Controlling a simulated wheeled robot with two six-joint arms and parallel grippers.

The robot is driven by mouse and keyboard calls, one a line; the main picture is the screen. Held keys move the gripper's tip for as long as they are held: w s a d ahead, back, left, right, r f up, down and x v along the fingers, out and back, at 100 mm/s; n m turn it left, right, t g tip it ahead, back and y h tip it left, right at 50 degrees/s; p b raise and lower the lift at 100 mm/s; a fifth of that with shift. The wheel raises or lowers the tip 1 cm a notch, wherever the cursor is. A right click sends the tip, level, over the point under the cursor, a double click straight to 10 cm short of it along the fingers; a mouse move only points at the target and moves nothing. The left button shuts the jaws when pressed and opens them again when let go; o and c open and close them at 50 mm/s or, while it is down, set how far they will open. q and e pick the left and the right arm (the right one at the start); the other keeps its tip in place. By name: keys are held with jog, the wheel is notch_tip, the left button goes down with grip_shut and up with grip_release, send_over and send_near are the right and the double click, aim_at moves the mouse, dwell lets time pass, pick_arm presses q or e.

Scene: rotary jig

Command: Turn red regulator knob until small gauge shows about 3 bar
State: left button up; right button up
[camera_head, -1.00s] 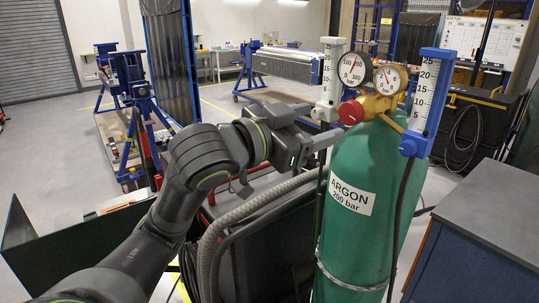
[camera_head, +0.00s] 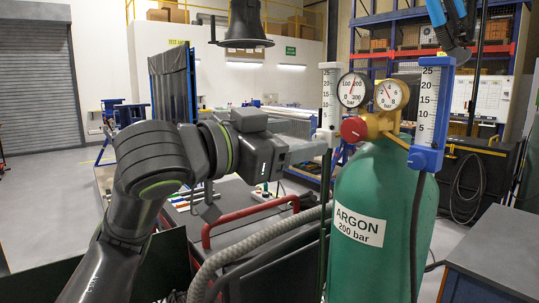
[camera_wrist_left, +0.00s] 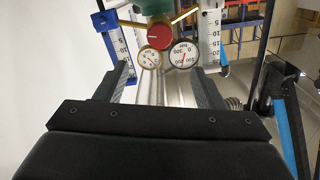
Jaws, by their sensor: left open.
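The red regulator knob (camera_head: 353,130) sits on the brass regulator on top of the green argon cylinder (camera_head: 372,215). The small gauge (camera_head: 391,95) is above and right of the knob; its needle points up and to the left, but the exact value is too small to read. My left gripper (camera_head: 318,150) is open and empty, left of the knob and apart from it. In the left wrist view the knob (camera_wrist_left: 158,37) lies ahead, between the lines of the two open fingers (camera_wrist_left: 163,85). The small gauge (camera_wrist_left: 149,58) also shows there. My right gripper is not in view.
A large pressure gauge (camera_head: 353,89) stands left of the small one. A ribbed grey hose (camera_head: 250,250) and a red rail (camera_head: 245,217) lie below my left arm. A dark cabinet (camera_head: 495,255) is at right.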

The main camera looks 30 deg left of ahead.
pick_arm(q)
jog(key=shift+b+v, duration=0.8)
jog(key=shift+v, duration=1.25)
